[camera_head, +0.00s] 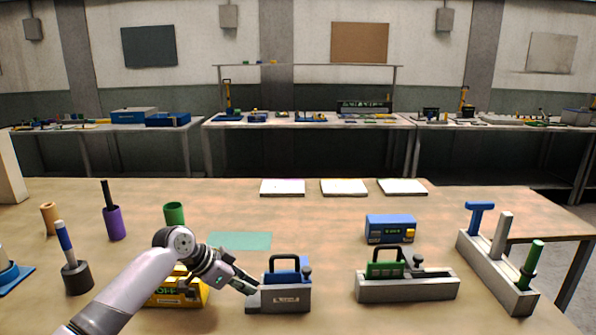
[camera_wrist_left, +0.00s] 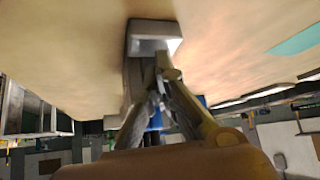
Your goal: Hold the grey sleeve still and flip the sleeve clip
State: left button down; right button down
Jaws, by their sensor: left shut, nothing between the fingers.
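A grey sleeve (camera_head: 290,301) with a lettered front stands near the table's front edge, with a blue block (camera_head: 287,275) under a black handle in it. I cannot tell which part is the clip. My left gripper (camera_head: 250,287) is shut and empty, its tips at the sleeve's left end. In the left wrist view, the gripper (camera_wrist_left: 163,68) is right by a pale grey end piece (camera_wrist_left: 150,46); I cannot tell whether they touch. My right gripper is not in view.
A longer grey holder (camera_head: 405,289) with a green block stands to the right, with a blue box (camera_head: 390,228) behind it. A yellow box (camera_head: 178,291) is partly behind my left arm. A grey rack (camera_head: 498,272) holds upright pieces. A teal mat (camera_head: 240,240) lies behind the sleeve.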

pick_arm(q)
jog(key=shift+f, duration=0.6)
dwell(0.3)
jog(key=shift+s+f, duration=0.2)
jog(key=shift+f, duration=0.2)
dwell(2.5)
jog(key=r+p, duration=0.3)
jog(key=r, duration=0.1)
jog(key=r+p, duration=0.3)
jog(key=shift+w+r, duration=0.2)
jog(key=shift+r, duration=0.15)
jog(key=shift+f, duration=0.1)
dwell(0.4)
